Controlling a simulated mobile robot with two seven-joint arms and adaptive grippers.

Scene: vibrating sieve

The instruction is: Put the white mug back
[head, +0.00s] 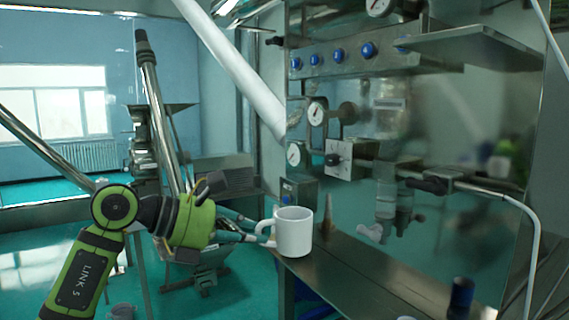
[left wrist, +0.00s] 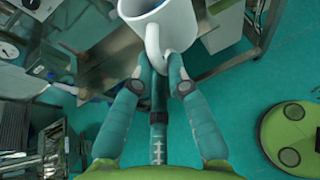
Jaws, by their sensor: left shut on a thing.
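The white mug (head: 293,232) is upright in the head view, at the left end of the steel counter (head: 375,280). Its handle points left, toward my left gripper (head: 262,230). In the left wrist view the mug (left wrist: 172,22) is at the top, partly cut off by the frame. There the fingers of my left gripper (left wrist: 165,78) are closed on the mug's handle (left wrist: 154,45). I cannot tell whether the mug's base touches the counter. My right gripper is in neither view.
A steel panel with gauges and blue knobs (head: 338,55) stands behind the counter. A pointed brownish object (head: 328,212) stands just behind the mug. A dark blue bottle-like object (head: 461,296) is at the lower right. The middle of the counter looks clear.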

